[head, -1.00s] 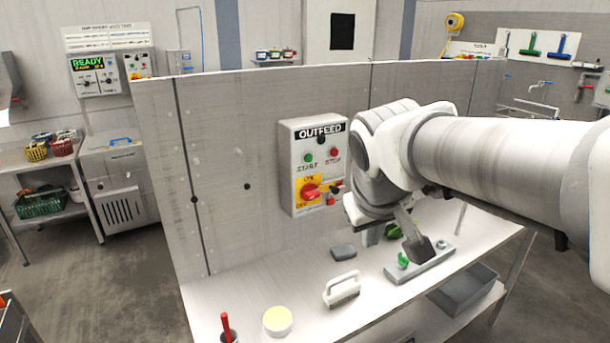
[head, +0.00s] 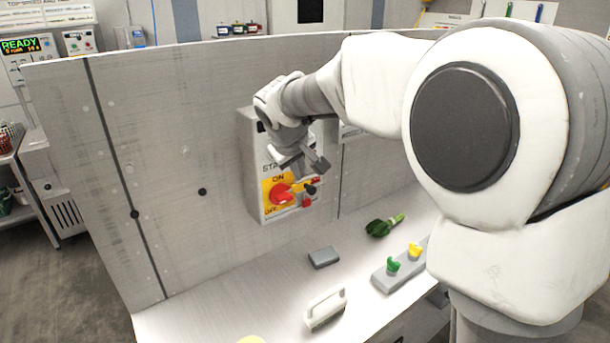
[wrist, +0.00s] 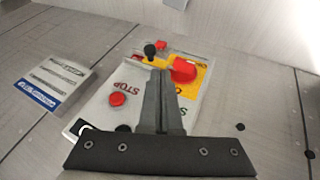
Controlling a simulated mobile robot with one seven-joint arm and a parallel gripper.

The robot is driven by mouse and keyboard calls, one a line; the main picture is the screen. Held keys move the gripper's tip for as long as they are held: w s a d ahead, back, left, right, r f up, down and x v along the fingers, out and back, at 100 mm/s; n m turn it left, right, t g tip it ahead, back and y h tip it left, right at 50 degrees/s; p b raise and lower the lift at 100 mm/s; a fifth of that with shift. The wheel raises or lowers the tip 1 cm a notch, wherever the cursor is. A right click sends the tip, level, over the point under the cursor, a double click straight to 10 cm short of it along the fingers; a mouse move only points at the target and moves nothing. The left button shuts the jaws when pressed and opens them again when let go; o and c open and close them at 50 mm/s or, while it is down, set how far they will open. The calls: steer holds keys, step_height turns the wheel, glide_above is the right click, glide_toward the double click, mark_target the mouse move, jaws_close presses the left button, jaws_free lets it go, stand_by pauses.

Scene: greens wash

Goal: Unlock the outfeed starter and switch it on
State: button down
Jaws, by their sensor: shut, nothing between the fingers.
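The outfeed starter (head: 251,168) is a grey box on the upright panel. Its yellow plate bears a red rotary switch (head: 282,194) with ON above and OFF at lower left; I cannot tell its exact setting. A black knob-like part (head: 311,190) and a small red part (head: 306,203) sit to its right. The wrist view also shows the red switch (wrist: 183,69), the black part (wrist: 150,49) and the red STOP button (wrist: 117,99). My gripper (head: 318,166) is shut and empty, in front of the box, apparently just short of these parts. My wrist hides the START button.
On the bench below are a grey block (head: 323,258), a white-handled brush (head: 326,308), leafy greens (head: 382,226) and a grey holder (head: 385,281) with green and yellow pieces. A label plate (wrist: 52,84) is beside the box. The panel left of it is free.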

mark_target(301, 190)
steer(key=x, duration=1)
steer(key=shift+w+p, duration=0.3)
steer(key=shift+p, duration=0.15)
steer(key=shift+w+d+p, duration=0.25)
steer(key=shift+w+d, duration=0.3)
steer(key=shift+d, duration=0.35)
steer(key=shift+w+d+p, duration=0.2)
steer(key=shift+w+d, duration=0.4)
steer(key=shift+d, duration=0.35)
